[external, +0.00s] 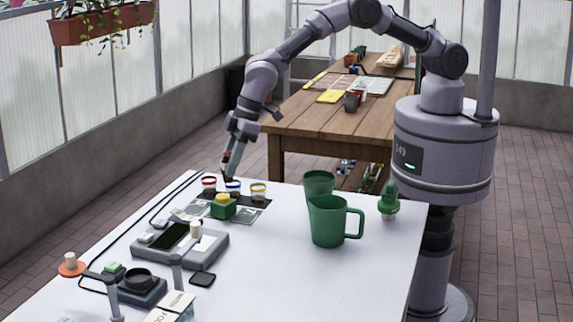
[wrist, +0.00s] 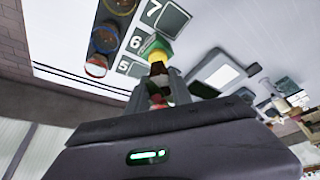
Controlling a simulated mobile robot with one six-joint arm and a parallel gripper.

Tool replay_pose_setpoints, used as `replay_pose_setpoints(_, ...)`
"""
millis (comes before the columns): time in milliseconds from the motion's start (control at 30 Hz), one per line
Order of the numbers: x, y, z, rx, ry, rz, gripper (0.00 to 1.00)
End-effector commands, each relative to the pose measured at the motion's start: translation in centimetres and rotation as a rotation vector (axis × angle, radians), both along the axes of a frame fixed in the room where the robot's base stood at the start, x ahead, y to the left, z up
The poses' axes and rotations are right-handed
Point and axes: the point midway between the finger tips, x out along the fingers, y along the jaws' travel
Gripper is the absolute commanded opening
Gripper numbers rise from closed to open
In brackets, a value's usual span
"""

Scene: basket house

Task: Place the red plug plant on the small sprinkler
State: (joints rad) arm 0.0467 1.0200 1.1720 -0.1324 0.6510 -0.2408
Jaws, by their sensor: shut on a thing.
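My gripper (external: 227,176) points down over the far left part of the white table, close to the banded cups. In the wrist view my gripper (wrist: 158,92) is shut on a small dark red and white piece, seemingly the red plug plant (wrist: 158,82). The piece is partly hidden between the fingers. A green block with a yellow top (external: 222,207) stands just in front of the gripper; it also shows beyond the fingertips in the wrist view (wrist: 157,50). A small green bottle-like thing (external: 389,201) stands at the table's right. I cannot tell which thing is the small sprinkler.
Red-banded (external: 209,184), blue-banded (external: 233,187) and yellow-banded (external: 258,191) cups stand near my gripper. Two green jugs (external: 328,222) stand mid-right. A grey device (external: 180,243) and other tools fill the left side. The front right of the white table (external: 340,285) is clear.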

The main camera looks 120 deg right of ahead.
Motion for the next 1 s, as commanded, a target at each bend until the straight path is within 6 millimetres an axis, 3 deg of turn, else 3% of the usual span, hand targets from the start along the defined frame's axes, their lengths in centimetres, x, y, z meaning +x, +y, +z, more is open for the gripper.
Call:
replay_pose_setpoints(167,1.7,-0.1,-0.6,0.000,-0.001,0.000,0.00)
replay_pose_setpoints(333,1.6,-0.1,-3.6,0.000,0.000,-0.001,0.00)
replay_pose_setpoints(667,1.7,-0.1,-3.9,0.000,-0.002,-0.001,0.00)
replay_pose_setpoints(700,1.7,-0.1,-3.9,0.000,-0.002,-0.001,0.30)
replay_pose_setpoints(800,1.7,-0.1,-3.8,0.000,-0.002,-0.001,0.48)
replay_pose_setpoints(1000,1.7,-0.1,-3.8,-0.001,-0.003,-0.001,0.48)
